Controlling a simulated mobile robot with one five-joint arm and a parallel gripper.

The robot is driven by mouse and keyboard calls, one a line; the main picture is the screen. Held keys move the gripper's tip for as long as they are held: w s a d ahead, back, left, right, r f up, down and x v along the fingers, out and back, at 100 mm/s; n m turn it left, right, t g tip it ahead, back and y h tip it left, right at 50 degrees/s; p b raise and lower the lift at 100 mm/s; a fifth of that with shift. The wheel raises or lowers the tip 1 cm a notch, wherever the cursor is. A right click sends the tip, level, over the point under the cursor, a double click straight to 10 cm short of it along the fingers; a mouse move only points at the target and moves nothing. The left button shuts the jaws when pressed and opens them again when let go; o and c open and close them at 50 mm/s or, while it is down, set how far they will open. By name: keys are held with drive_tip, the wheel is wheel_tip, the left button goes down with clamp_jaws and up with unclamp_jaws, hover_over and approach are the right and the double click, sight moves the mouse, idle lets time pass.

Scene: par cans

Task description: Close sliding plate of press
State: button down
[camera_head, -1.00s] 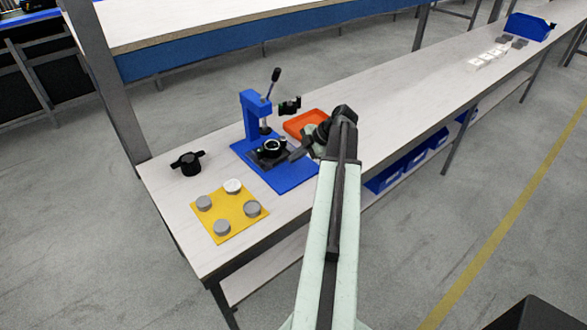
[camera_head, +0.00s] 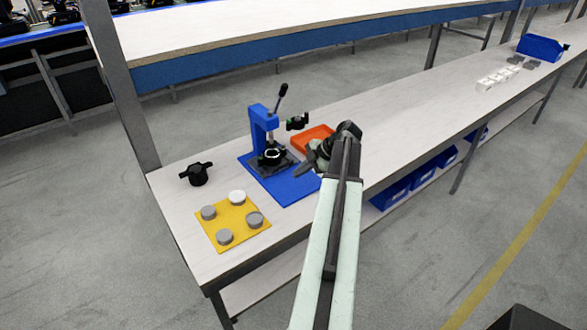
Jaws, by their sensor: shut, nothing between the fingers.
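The blue press (camera_head: 262,124) stands on a blue base plate (camera_head: 296,190) on the workbench, with its black-knobbed lever tilted up to the right. Its dark sliding plate (camera_head: 285,163) carries a round black-rimmed part with a pale centre (camera_head: 273,156) and lies at the foot of the press, by the column. My gripper (camera_head: 303,170) is shut and empty, just right of the sliding plate and above the blue base. A small gap seems to show between the fingertips and the plate, but contact is hard to judge. My wrist hides part of the orange tray (camera_head: 313,134).
A yellow mat (camera_head: 233,221) with several round caps lies at the front left. A black knobbed part (camera_head: 196,174) stands behind it. A small dark fixture (camera_head: 297,122) is right of the press. White blocks (camera_head: 497,80) and a blue bin (camera_head: 541,47) are far right.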

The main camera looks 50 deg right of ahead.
drive_tip(key=p+v, duration=0.5)
drive_tip(key=v, duration=0.3)
drive_tip(key=shift+r, duration=0.35)
